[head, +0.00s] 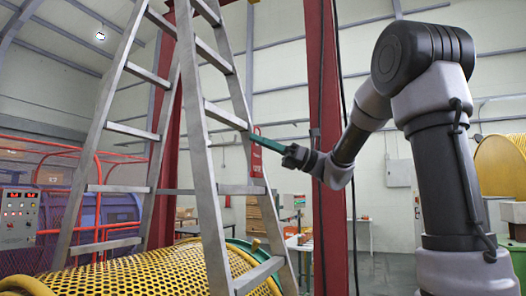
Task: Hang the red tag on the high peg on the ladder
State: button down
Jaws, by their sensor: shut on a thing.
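A tall silver stepladder (192,120) stands in the left and middle of the head view. My gripper (254,139) is at the right of the ladder, with its long green fingers reaching left to the ladder's right rail. The fingers are shut on the red tag (258,166), a narrow upright strip that shows below and slightly above their tips. The tag is beside the right rail, and I cannot tell whether it touches it. I cannot make out the high peg; it is too small or hidden near the fingertips.
A yellow perforated guard (170,268) lies low behind and under the ladder. A red steel column (327,110) stands behind my arm. A control panel (18,215) is at the far left. A table (304,245) stands at the back.

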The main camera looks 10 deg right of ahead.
jog(key=shift+w+a+f, duration=0.15)
jog(key=shift+w+a, duration=0.55)
jog(key=shift+a, duration=0.3)
jog(key=shift+w+a+f, duration=0.1)
jog(key=shift+w+a, duration=0.55)
jog(key=shift+a, duration=0.35)
jog(key=shift+w+a, duration=0.1)
jog(key=shift+a, duration=0.05)
dwell(0.7)
jog(key=shift+w+a+f, duration=0.1)
jog(key=shift+w+a, duration=0.35)
jog(key=shift+a, duration=0.2)
jog(key=shift+w+a+r, duration=0.2)
jog(key=shift+w+a, duration=0.05)
jog(key=shift+a, duration=0.35)
jog(key=shift+w+a+f, duration=0.25)
jog(key=shift+w+f, duration=0.2)
jog(key=shift+w, duration=0.25)
